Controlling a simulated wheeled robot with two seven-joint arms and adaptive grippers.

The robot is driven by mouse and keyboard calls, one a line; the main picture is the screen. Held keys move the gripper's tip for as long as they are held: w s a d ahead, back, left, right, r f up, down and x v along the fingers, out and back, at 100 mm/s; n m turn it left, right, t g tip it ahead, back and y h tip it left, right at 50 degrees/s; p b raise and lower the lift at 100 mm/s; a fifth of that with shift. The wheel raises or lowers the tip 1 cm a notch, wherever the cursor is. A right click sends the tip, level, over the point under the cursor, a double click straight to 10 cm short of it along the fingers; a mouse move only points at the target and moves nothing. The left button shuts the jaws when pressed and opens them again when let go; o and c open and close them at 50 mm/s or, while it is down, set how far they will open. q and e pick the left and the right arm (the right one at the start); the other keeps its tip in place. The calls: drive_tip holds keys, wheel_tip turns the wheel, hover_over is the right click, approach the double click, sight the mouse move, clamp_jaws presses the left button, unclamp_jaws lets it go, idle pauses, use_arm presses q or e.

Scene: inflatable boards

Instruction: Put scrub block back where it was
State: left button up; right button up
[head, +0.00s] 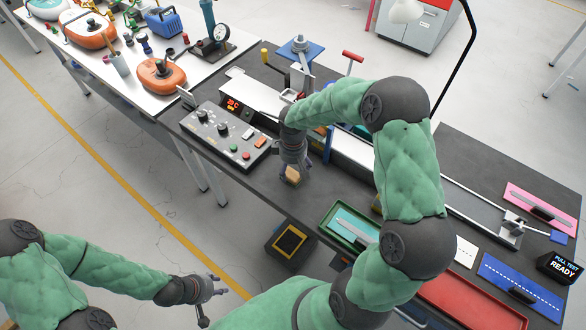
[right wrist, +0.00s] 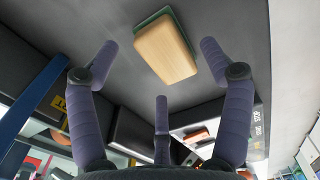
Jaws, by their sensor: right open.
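The scrub block (head: 292,176) is a light wooden block, and in the right wrist view (right wrist: 165,52) a green layer shows along its edge. It lies on the dark bench top near the front edge, beside the control box. My right gripper (head: 291,160) is right over it, pointing down. In the right wrist view my right gripper (right wrist: 160,70) is open, its fingers spread around the block; I see no clear contact. My left gripper (head: 210,292) is away from the bench at lower left, fingers apart and empty.
A control box (head: 225,136) with knobs and buttons stands left of the block. A green tray (head: 333,235) with a teal piece lies to the right. A yellow-rimmed black bin (head: 289,241) is below the bench edge. Blue (head: 505,283) and pink (head: 522,199) boards lie farther right.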

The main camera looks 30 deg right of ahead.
sight(293, 172)
use_arm(q)
wheel_tip(293, 172, up, 2)
drive_tip(key=shift+r+p, duration=0.25)
drive_tip(key=shift+p, duration=0.85)
use_arm(e)
wheel_tip(293, 172, up, 11)
